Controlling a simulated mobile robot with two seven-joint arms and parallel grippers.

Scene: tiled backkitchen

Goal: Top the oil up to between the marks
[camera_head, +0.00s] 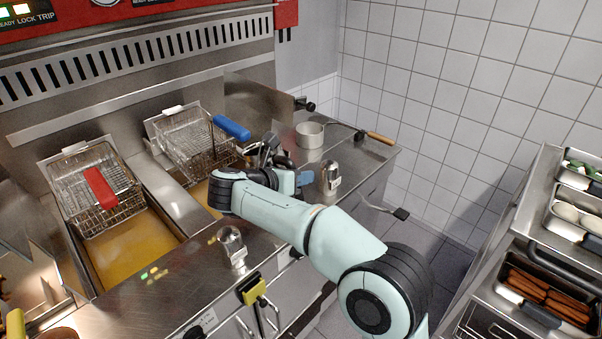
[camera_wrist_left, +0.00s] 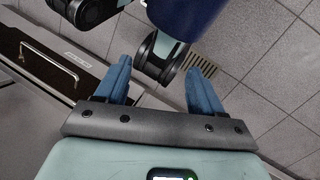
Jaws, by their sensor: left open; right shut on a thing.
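In the head view, the fryer has a left vat of golden oil (camera_head: 130,255) and a right vat of oil (camera_head: 201,194), partly hidden by my right arm. The level marks cannot be made out. My right gripper (camera_head: 268,152) is by the right vat's far right edge. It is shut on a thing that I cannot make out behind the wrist. A metal pot (camera_head: 310,136) with a wooden handle (camera_head: 381,138) stands on the steel top just beyond it. My left gripper (camera_wrist_left: 160,68) shows only in the left wrist view, open and empty above the tiled floor.
A red-handled basket (camera_head: 101,188) hangs over the left vat and a blue-handled basket (camera_head: 231,127) over the right. Metal domed fittings (camera_head: 231,246) stand along the front ledge. A rack with food trays (camera_head: 545,292) stands right. Floor between is clear.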

